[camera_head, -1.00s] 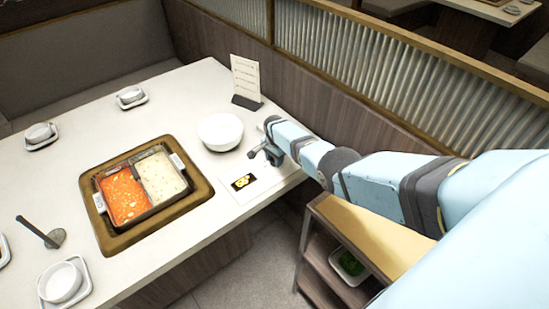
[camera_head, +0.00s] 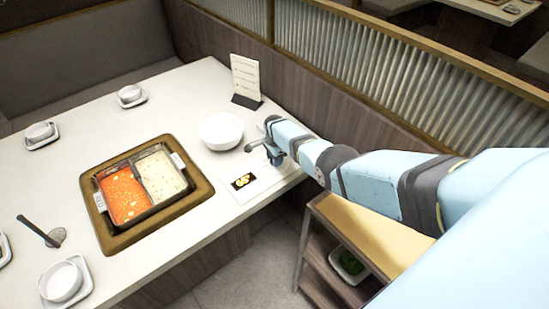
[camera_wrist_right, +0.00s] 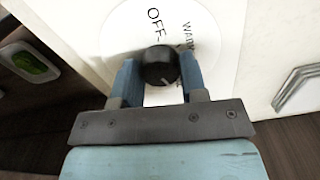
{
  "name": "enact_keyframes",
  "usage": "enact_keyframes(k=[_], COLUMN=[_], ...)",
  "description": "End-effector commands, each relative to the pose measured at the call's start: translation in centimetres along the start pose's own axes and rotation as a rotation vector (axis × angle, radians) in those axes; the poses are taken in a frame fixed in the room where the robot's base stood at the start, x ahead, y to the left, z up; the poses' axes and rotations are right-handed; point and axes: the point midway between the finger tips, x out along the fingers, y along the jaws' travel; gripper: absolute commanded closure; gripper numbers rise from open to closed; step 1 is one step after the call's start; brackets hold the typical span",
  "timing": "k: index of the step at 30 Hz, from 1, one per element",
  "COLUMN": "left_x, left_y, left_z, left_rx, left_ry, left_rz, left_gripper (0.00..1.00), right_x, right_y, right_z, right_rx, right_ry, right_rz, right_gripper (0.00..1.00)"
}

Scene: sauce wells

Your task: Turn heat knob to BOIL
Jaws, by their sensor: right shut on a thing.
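The heat knob (camera_wrist_right: 160,66) is a small black round knob with a pale pointer line, on a white round dial (camera_wrist_right: 205,30) in the right wrist view. The dial prints "OFF" and part of "WARM"; the BOIL mark cannot be made out. My right gripper (camera_wrist_right: 160,78) has its two blue fingers on either side of the knob, shut on it. In the head view my right gripper (camera_head: 262,150) is at the table's right edge, and the knob is hidden by it there. My left gripper is out of view.
A two-part pot (camera_head: 150,208) with red and pale broth sits in the table (camera_head: 185,100). A white bowl (camera_head: 220,131) and a menu stand (camera_head: 246,80) are close to my right gripper. A wooden cart (camera_head: 375,237) stands below my arm.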

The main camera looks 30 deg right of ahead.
Motion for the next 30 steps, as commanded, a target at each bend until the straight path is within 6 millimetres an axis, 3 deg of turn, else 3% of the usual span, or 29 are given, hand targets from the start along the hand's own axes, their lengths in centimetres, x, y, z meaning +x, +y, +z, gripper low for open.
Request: enact_keyframes(k=[2,3,6,17,25,30], left_x=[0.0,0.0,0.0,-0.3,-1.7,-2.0], left_y=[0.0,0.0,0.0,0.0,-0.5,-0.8], left_z=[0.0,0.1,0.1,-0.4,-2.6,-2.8], left_rx=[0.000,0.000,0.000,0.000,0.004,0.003], left_ry=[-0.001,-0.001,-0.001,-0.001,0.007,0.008], left_rz=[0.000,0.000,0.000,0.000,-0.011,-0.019], left_gripper=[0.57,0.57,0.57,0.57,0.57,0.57], right_x=[-0.1,-0.1,-0.1,-0.8,-5.9,-9.5], right_y=[-0.1,-0.1,-0.1,-0.1,0.0,-0.1], right_z=[-0.1,-0.1,-0.1,0.0,-0.1,-0.1], right_rx=[0.001,0.001,0.001,0.000,0.000,0.000], right_ry=[0.000,0.000,0.000,0.000,0.000,0.000], right_rz=[-0.002,-0.002,-0.001,-0.002,-0.004,-0.005], right_gripper=[0.84,0.53,0.35,0.35,0.35,0.35])
